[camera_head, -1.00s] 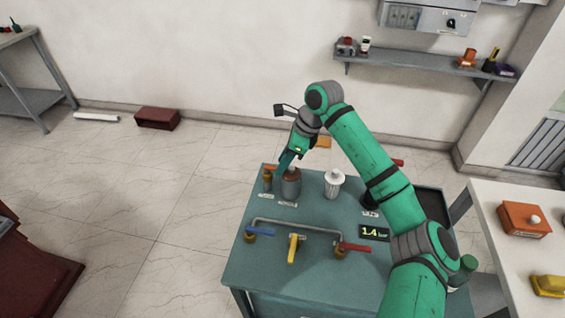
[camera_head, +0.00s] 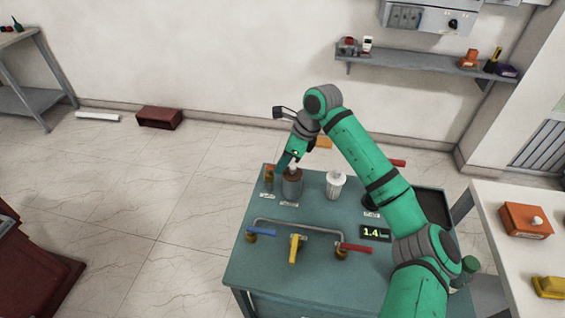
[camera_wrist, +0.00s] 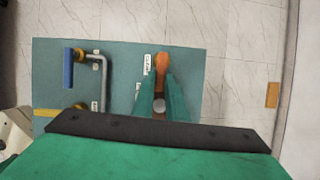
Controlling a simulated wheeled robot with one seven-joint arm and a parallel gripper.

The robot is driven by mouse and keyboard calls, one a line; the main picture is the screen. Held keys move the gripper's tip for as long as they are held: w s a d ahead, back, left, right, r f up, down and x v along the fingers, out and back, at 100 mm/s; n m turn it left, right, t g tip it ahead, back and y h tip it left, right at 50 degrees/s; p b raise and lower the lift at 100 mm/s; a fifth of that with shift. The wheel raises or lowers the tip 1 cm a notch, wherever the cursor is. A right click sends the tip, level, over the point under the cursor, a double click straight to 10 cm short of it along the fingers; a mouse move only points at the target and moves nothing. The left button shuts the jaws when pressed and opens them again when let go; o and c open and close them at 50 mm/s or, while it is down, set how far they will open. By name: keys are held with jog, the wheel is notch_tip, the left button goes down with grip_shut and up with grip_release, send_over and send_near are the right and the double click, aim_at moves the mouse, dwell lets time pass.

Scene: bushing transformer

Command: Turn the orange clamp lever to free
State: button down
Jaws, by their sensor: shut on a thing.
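The orange clamp lever (camera_wrist: 161,62) shows in the wrist view beyond and between my fingertips. In the head view the lever (camera_head: 268,171) is a small orange patch at the far left corner of the teal table (camera_head: 250,284), partly hidden. My gripper (camera_wrist: 162,80) is shut on the lever's near end, with both green fingers close together. In the head view my gripper (camera_head: 283,162) reaches down beside the brown cylinder (camera_head: 292,187). The contact itself is hidden there.
A white ribbed insulator (camera_head: 335,184) stands right of the cylinder. Nearer me are a grey pipe (camera_head: 298,224), a blue handle (camera_head: 260,230), a yellow handle (camera_head: 294,248), a red handle (camera_head: 356,247) and a gauge (camera_head: 375,233) reading 1.4.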

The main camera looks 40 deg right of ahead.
jog(key=a+m+h, duration=0.6)
jog(key=m, duration=1.1)
jog(key=shift+w+g, duration=0.3)
jog(key=shift+g, duration=0.1)
jog(key=shift+a+m, duration=0.15)
jog(key=shift+m, duration=0.15)
jog(key=c, duration=1.8)
grip_release()
jog(key=shift+o, duration=0.2)
jog(key=v, duration=1)
jog(key=shift+a+r, duration=0.2)
jog(key=shift+r, duration=0.15)
